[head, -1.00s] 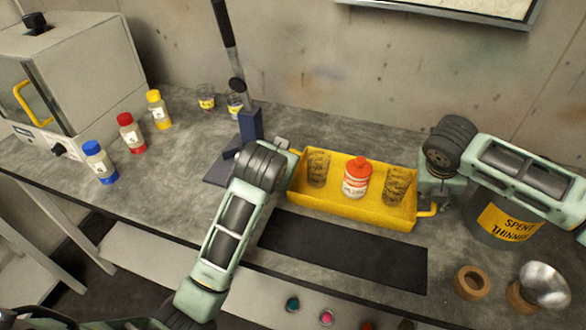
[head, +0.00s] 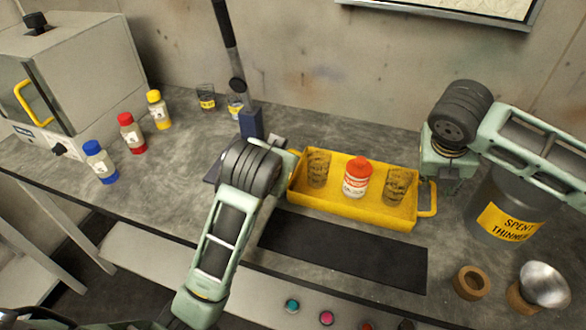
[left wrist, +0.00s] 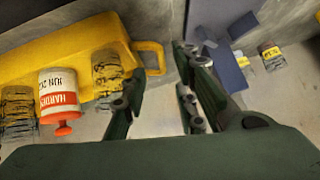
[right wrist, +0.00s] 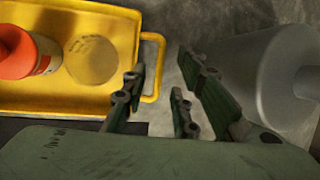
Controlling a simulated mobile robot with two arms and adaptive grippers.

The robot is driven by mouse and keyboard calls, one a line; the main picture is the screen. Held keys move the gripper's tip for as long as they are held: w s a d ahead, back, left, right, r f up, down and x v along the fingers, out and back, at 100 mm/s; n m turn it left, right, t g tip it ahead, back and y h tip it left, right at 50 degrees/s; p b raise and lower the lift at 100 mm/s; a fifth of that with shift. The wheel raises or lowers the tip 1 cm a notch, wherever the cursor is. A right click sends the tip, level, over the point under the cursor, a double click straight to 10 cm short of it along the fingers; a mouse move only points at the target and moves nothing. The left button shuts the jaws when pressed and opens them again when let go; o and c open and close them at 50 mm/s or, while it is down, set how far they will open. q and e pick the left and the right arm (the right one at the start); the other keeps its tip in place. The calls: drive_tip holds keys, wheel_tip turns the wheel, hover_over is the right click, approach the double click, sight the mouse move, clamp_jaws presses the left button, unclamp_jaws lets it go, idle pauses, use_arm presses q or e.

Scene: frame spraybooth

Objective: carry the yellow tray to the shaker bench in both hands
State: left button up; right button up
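The yellow tray (head: 350,207) rests on the grey workbench. In it are a red-capped bottle (head: 357,180) and two clear cups, (head: 318,168) and (head: 397,186). My left gripper (head: 291,160) is at the tray's left end, its fingers partly hidden by the wrist. In the left wrist view it is open (left wrist: 158,78), with the tray's yellow handle (left wrist: 152,58) ahead, between the finger lines. My right gripper (head: 436,186) is above the right end. In the right wrist view it is open (right wrist: 160,80), with the other handle (right wrist: 152,68) ahead of the gap. Neither grips anything.
A grey spent-thinner can (head: 505,212) stands close right of my right gripper. A blue stand (head: 250,125) is behind my left gripper. Capped bottles (head: 130,133) and an oven-like box (head: 75,75) are left. A dark mat (head: 345,252) lies in front of the tray.

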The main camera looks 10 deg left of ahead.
drive_tip(key=shift+v, duration=1.65)
